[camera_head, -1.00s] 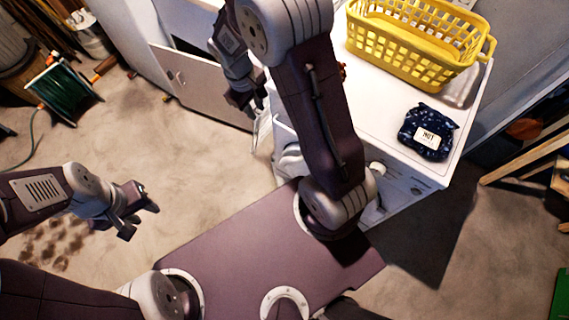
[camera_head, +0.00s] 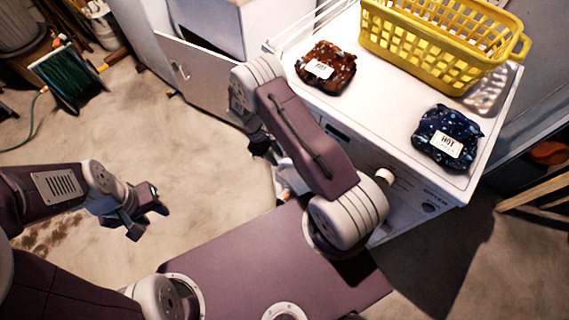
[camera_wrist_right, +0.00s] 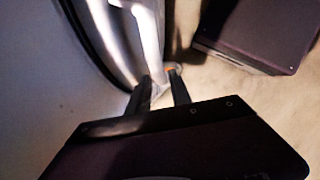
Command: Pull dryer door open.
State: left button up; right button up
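The dryer (camera_head: 398,150) is the white machine on the right, with a control knob on its front. A pale part low on its front, which may be the dryer door (camera_head: 290,177), shows partly behind my right arm. My right gripper (camera_head: 268,152) is down beside that front, largely hidden by its own arm. In the right wrist view its fingers (camera_wrist_right: 160,88) stand apart, with a bright white bar (camera_wrist_right: 149,35) reaching down between or just beyond them. I cannot tell whether they touch it. My left gripper (camera_head: 150,221) is open and empty above the floor at left.
A yellow basket (camera_head: 435,45), a red-brown bag (camera_head: 326,70) and a blue bag (camera_head: 447,140) marked HOT lie on the dryer top. A neighbouring machine's door (camera_head: 200,78) stands open. A green hose reel (camera_head: 68,78) is far left.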

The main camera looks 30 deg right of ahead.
aim_at(282, 163)
jog(key=x, duration=0.5)
jog(key=shift+s+d+r+b, duration=0.1)
jog(key=shift+s+d+b, duration=0.1)
jog(key=shift+b, duration=0.15)
jog(key=shift+f, duration=0.25)
grip_shut()
jog(key=shift+w, duration=0.15)
dwell(0.6)
